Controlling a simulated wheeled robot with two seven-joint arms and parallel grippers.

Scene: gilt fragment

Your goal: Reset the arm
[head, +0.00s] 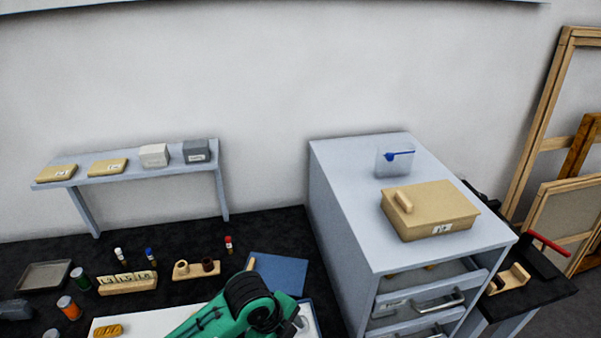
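A green and black arm link of mine (238,308) comes up from the bottom edge, left of the grey cabinet. It covers part of a white board (135,322) on the dark table. No gripper fingers can be made out in the head view, and neither of my grippers shows.
A grey cabinet (335,190) bears a tan lidded box (430,215) and a clear container (393,162) with a blue scoop; a drawer (420,298) stands partly open. A small shelf (135,175) holds several blocks. Jars, wooden holders and a blue mat (280,270) crowd the dark table.

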